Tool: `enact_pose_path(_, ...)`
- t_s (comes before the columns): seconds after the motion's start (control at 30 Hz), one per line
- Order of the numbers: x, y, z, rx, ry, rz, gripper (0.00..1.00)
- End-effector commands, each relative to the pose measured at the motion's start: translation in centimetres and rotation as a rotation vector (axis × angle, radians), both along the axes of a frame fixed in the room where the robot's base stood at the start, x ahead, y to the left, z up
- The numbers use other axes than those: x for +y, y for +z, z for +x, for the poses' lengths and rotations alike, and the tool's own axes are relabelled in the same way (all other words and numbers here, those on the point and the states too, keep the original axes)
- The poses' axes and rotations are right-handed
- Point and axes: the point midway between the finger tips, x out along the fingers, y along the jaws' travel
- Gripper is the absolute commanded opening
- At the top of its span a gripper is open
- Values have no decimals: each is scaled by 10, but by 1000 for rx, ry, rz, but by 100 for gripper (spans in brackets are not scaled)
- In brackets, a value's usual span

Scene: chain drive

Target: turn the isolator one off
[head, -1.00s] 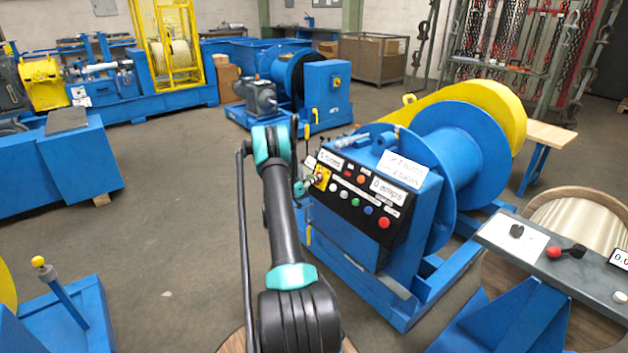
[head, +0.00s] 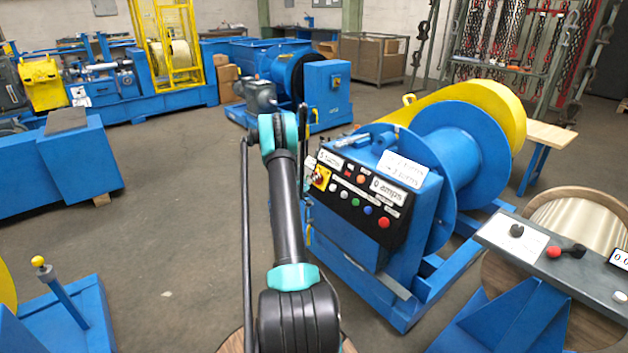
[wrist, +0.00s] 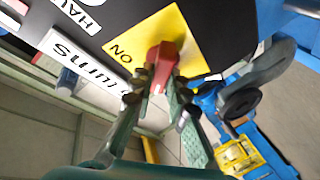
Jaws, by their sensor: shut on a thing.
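The isolator's red knob (wrist: 163,58) stands on a yellow plate (wrist: 187,38) marked ON, on a black panel. My gripper (wrist: 161,80) is shut on the knob, one finger on each side of it. The knob's exact angle is hard to tell. In the head view the yellow isolator plate (head: 320,178) is at the left end of the sloping control panel on the blue winder. There my gripper is mostly hidden by my arm and too small to read.
Coloured push buttons and an amps label share the panel, with a red button (head: 384,222) lowest. A large blue reel (head: 460,150) stands behind it. A grey console (head: 540,258) is at right. Open floor (head: 170,250) lies left of my arm.

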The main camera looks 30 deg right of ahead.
Motion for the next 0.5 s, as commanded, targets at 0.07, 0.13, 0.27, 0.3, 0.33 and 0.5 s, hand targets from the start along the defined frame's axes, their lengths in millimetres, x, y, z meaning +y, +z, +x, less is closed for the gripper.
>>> enact_pose_path(0.07,1,0,0,2,1,0,0)
enact_pose_path(0.13,1,0,0,2,2,0,0)
enact_pose_path(0.27,1,0,0,2,1,0,0)
enact_pose_path(0.3,1,0,0,1,1,0,0)
enact_pose_path(0.33,1,0,0,1,1,0,18)
enact_pose_path(0.5,1,0,0,1,1,0,36)
